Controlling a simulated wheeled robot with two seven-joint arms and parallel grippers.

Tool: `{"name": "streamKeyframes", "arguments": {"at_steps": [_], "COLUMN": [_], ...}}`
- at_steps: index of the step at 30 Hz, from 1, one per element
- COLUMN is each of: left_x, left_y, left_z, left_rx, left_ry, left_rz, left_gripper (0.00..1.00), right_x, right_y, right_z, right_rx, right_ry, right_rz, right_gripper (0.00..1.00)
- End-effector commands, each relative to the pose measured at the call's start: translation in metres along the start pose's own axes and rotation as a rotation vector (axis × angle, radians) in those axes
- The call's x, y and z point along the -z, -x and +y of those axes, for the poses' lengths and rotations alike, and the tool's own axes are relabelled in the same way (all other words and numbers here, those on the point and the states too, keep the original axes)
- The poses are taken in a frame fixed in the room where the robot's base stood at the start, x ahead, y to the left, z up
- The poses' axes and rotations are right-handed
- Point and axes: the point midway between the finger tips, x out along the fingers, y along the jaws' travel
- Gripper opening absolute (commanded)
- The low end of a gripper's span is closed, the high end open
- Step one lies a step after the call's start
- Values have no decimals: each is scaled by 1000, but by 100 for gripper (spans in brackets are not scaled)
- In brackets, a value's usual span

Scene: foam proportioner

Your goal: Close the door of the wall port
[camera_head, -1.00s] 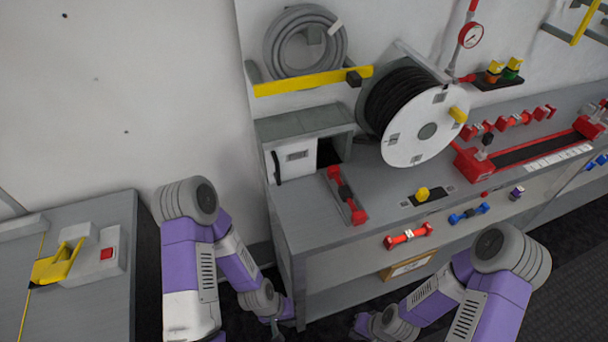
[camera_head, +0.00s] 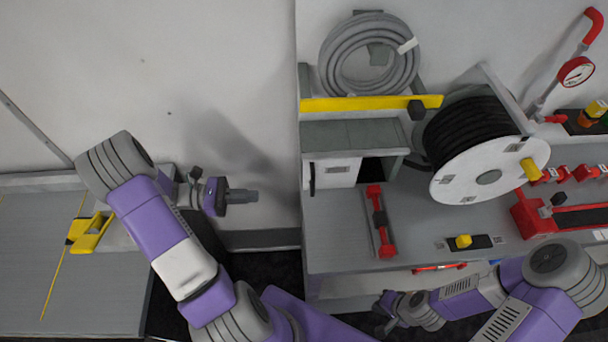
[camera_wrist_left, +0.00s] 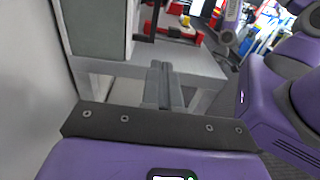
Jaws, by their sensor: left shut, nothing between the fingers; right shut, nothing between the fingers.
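The wall port is a grey box (camera_head: 352,134) on the left end of the grey bench, against the wall. Its white door (camera_head: 335,172), with a black upright handle (camera_head: 311,178) at its left edge, stands open, and a dark opening shows to its right. The box also shows at the upper left of the left wrist view (camera_wrist_left: 98,32). My left gripper (camera_head: 256,196) is shut and empty, left of the door and apart from it. In the left wrist view its fingers (camera_wrist_left: 164,68) are together. My right gripper (camera_head: 380,326) is low in front of the bench, shut and small in view.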

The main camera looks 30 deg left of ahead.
Motion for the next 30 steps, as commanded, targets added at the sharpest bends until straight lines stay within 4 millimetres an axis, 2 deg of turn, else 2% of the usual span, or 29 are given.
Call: {"name": "streamKeyframes", "arguments": {"at_steps": [3,7,21,25,30], "left_x": [-12,-14,-17,-18,-18], "left_y": [8,-4,-99,-117,-128], "left_z": [4,5,7,7,8], "left_rx": [-32,-32,-27,-29,-30], "left_ry": [-5,-6,-6,-6,-5], "left_rz": [-36,-45,-42,-42,-41], "left_gripper": [0,0,0,0,0], "right_x": [0,0,0,0,1], "right_y": [1,-1,-13,-16,-17], "right_z": [0,0,5,6,6], "right_rx": [0,0,0,0,0], "right_ry": [0,0,0,0,0], "right_rz": [-1,-1,-1,-1,0], "right_gripper": [0,0,0,0,0]}}
